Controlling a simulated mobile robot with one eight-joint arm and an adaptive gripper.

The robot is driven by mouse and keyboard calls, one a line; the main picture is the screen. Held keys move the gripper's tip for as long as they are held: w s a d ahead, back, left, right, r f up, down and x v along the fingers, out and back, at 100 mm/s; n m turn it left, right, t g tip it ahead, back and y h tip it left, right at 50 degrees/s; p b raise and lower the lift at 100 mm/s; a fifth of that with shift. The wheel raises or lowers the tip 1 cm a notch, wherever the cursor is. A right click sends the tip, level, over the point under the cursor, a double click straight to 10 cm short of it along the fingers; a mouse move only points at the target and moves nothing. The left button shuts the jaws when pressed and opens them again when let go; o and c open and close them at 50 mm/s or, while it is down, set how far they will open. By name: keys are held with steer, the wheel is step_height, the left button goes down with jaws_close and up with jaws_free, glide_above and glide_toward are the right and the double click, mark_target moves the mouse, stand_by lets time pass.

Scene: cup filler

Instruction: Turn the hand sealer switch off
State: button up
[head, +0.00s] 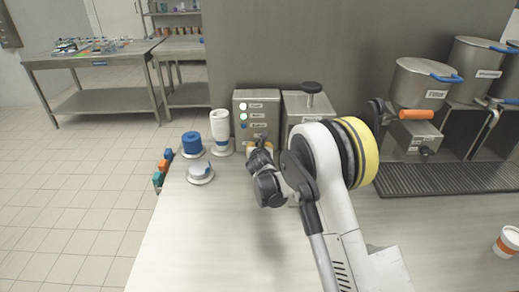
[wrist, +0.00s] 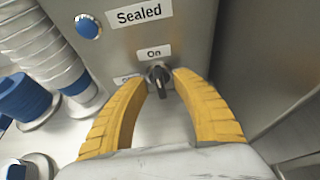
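The hand sealer is a grey metal box (head: 256,103) at the back of the counter, with several indicator lights and labels on its front. In the wrist view its front (wrist: 190,35) carries a "Sealed" label, an "On" label and a second label at left, partly hidden by a finger. The switch (wrist: 158,76) is a small dark knob below "On", its lever roughly upright. My gripper (wrist: 158,84) has its yellow fingers parted, one on each side of the knob. Whether the tips touch it is hard to tell. In the head view my arm hides the switch.
A white cup stack (head: 220,127), a blue roll (head: 192,142) and a low round holder (head: 200,171) stand left of the sealer. A second grey machine (head: 305,103) with a black knob stands close on its right. The front left counter is clear.

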steer(key=shift+w+f, duration=0.15)
steer(key=shift+w, duration=0.3)
jaws_close()
